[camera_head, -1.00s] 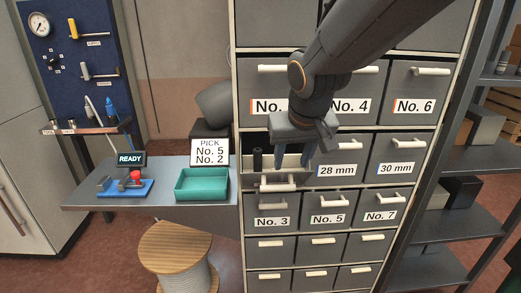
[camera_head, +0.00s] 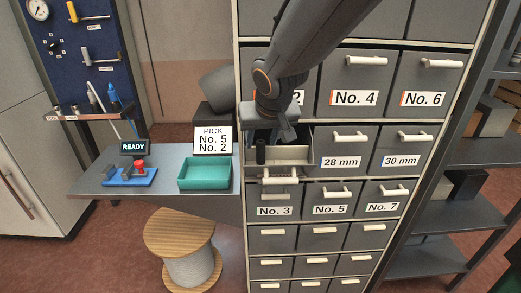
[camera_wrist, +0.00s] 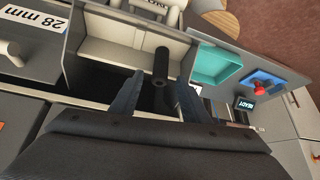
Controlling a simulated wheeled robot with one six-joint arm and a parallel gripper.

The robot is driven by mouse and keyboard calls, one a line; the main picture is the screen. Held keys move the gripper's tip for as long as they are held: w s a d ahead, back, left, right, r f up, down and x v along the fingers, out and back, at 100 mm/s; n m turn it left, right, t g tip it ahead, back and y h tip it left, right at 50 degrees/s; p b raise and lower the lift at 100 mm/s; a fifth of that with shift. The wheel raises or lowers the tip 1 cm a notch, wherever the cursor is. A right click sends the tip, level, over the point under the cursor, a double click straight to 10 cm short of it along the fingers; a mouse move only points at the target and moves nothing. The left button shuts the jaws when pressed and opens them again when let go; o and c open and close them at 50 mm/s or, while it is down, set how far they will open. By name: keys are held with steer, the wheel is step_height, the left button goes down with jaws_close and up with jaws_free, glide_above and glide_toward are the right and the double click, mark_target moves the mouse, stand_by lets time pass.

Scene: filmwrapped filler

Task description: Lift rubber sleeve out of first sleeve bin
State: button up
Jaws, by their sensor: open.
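The rubber sleeve (camera_head: 261,151) is a black upright cylinder inside a pulled-out, light-walled bin (camera_head: 292,157), near its left side. In the wrist view the sleeve (camera_wrist: 161,64) shows ahead of and between my two fingers, apart from both. My gripper (camera_head: 284,131) is open and empty, at the back of the open bin, behind and slightly right of the sleeve. It also shows in the wrist view (camera_wrist: 158,92). The bin's own label is not readable.
Closed drawers labelled 28 mm (camera_head: 341,162) and 30 mm (camera_head: 402,160) stand to the right. The No. 4 drawer (camera_head: 355,99) is above. A teal tray (camera_head: 205,185) and a PICK No. 5, No. 2 sign (camera_head: 213,139) are on the left bench. A spool (camera_head: 181,232) stands below.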

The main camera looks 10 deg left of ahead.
steer(key=shift+w+a+f, duration=0.1)
steer(key=shift+w+f, duration=0.1)
steer(key=shift+f, duration=0.15)
jaws_close()
steer(key=shift+r, duration=0.1)
